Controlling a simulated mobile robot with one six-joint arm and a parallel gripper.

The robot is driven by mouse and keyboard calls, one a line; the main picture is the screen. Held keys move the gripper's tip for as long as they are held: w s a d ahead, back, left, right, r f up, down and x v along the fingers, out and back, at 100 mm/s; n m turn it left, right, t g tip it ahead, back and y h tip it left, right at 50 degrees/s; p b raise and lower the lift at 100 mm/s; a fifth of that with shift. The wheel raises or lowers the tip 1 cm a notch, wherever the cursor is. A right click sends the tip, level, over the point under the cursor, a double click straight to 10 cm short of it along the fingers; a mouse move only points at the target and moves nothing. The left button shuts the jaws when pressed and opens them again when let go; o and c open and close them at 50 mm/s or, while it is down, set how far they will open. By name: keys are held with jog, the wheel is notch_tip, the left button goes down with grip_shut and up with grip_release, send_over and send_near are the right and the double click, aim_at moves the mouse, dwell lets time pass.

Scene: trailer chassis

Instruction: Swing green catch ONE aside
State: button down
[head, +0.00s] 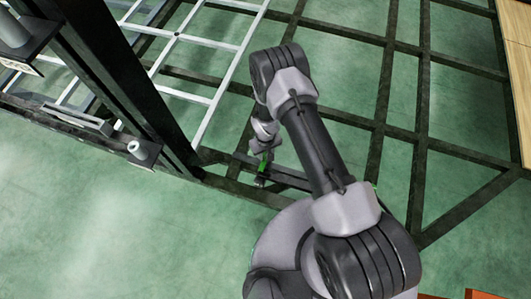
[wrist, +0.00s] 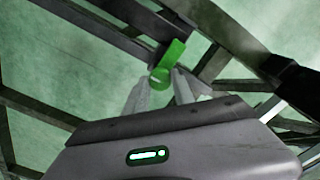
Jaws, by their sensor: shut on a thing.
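A green catch (wrist: 172,58) shows in the wrist view as a flat green tab with a round green end, set against a dark frame bar. It also shows in the head view as a small green piece (head: 263,166) on the near dark rail, below my wrist. My gripper (wrist: 160,84) has its two pale fingers at the catch's round end, one on each side, and is shut on it. In the head view my gripper (head: 262,152) is small and partly merges with the catch. No label on the catch can be read.
Dark chassis beams (head: 380,100) form an open grid over the green floor. A white lattice frame (head: 210,75) stands at the upper left, beside a thick dark post (head: 125,70). Wooden boards (head: 517,60) lie at the far right. Open floor lies at lower left.

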jog(key=m+b, duration=0.1)
jog(key=m, duration=0.3)
jog(key=shift+f+m+b, duration=0.1)
jog(key=shift+m+b, duration=0.2)
jog(key=shift+b, duration=0.05)
jog(key=m+b, duration=0.1)
jog(key=m, duration=0.3)
jog(key=m+b, duration=0.1)
jog(key=m, duration=0.3)
jog(key=shift+m+b, duration=0.35)
jog(key=shift+m, duration=0.05)
jog(key=shift+m+b, duration=0.55)
jog(key=shift+m, duration=1.45)
jog(key=c, duration=1.1)
grip_release()
jog(key=shift+o, duration=0.2)
